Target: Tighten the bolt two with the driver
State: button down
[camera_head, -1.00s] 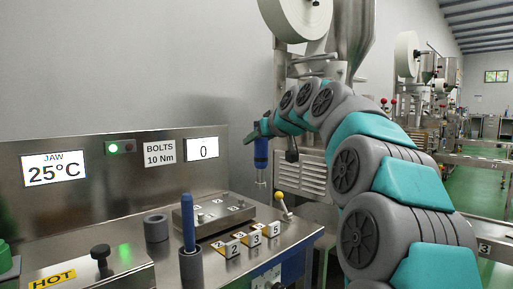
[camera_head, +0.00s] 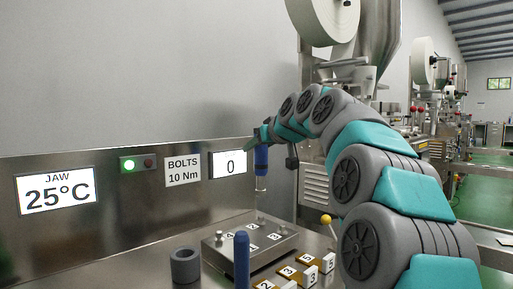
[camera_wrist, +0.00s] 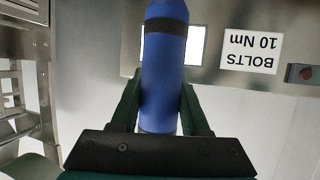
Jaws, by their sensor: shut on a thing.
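My gripper (camera_head: 264,140) is shut on the blue driver (camera_head: 261,160), which hangs upright with its shank pointing down. In the wrist view the driver's blue handle (camera_wrist: 165,65) with a black band sits between the gripper's dark green fingers (camera_wrist: 160,105). The metal bolt plate (camera_head: 230,257) lies on the bench below the driver, with several small bolts and number labels on top. The driver's lower end appears above the plate's back right part, apart from it.
Another blue handle (camera_head: 242,262) stands upright in front of the plate. A grey ring-shaped holder (camera_head: 185,266) is at its left. Numbered blocks (camera_head: 307,275) and a yellow-knobbed lever (camera_head: 326,220) are at the right. The panel display (camera_head: 229,166) reads 0, beside a "BOLTS 10 Nm" sign (camera_head: 183,170).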

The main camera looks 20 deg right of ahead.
jog(key=shift+f+b, duration=2.3)
jog(key=shift+f, duration=0.55)
jog(key=shift+f+b, duration=1.1)
jog(key=shift+f, duration=0.25)
dwell(1.1)
